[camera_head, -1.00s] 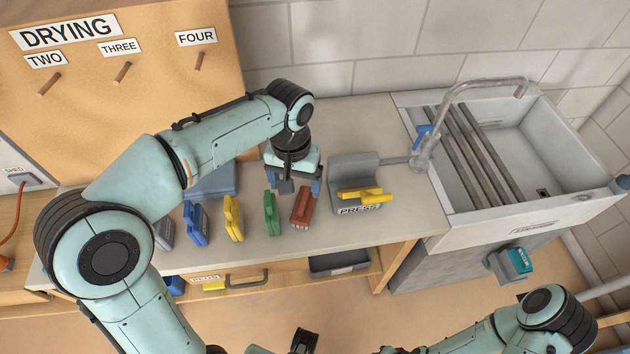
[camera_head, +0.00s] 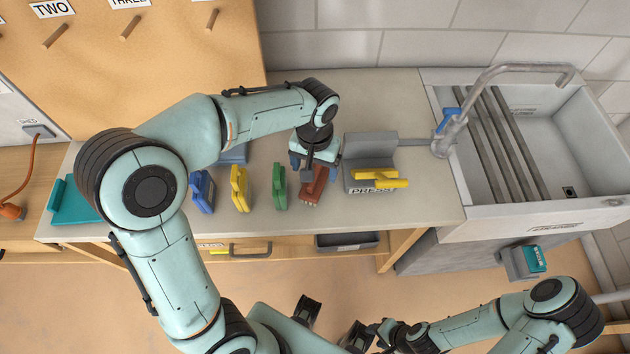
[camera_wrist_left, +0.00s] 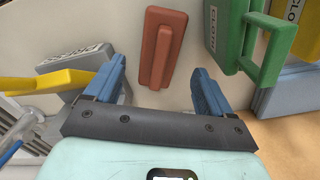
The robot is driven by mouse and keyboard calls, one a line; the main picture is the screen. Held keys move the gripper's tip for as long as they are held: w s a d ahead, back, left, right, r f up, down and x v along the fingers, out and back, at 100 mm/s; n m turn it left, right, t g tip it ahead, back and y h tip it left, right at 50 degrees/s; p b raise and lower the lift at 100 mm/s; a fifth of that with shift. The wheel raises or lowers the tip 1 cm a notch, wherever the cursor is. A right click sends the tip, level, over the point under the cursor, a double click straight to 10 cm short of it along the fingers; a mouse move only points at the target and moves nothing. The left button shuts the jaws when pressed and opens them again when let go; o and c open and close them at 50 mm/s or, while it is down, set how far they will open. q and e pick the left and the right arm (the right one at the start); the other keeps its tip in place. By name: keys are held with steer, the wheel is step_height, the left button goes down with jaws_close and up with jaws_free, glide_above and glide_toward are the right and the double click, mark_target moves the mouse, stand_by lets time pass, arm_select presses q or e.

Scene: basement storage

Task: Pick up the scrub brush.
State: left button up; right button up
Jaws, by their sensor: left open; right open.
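The scrub brush (camera_head: 314,187) is a red-brown block with pale bristles at its front end, on the counter between the green object and the press. My left gripper (camera_head: 314,166) is open above its rear part and hides some of it. In the left wrist view the brush (camera_wrist_left: 163,46) lies ahead, between the lines of the two blue fingers of my left gripper (camera_wrist_left: 160,72). The fingers are apart and nothing is held. I cannot tell the exact height gap. My right gripper (camera_head: 333,322) is open and empty at the bottom of the head view, away from the counter.
A green object (camera_head: 279,187), a yellow one (camera_head: 239,188) and a blue one (camera_head: 202,191) stand left of the brush. The grey press (camera_head: 368,152) with a yellow handle stands close on the right. The sink (camera_head: 545,219) is further right.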

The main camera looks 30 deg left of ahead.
arm_select(q)
step_height(320, 180, down, 4)
steer(key=shift+s+r, duration=0.1)
steer(key=shift+s, duration=0.05)
arm_select(e)
steer(key=shift+f, duration=0.2)
arm_select(q)
steer(key=c, duration=1.3)
steer(key=shift+o, duration=0.2)
step_height(320, 180, up, 20)
steer(key=p, duration=0.3)
arm_select(e)
steer(key=w+r, duration=0.1)
steer(key=r, duration=0.1)
steer(key=w+r, duration=0.1)
steer(key=shift+r, duration=0.4)
arm_select(q)
steer(key=shift+r, duration=0.1)
steer(key=shift+o, duration=1.1)
steer(key=shift+d, duration=0.1)
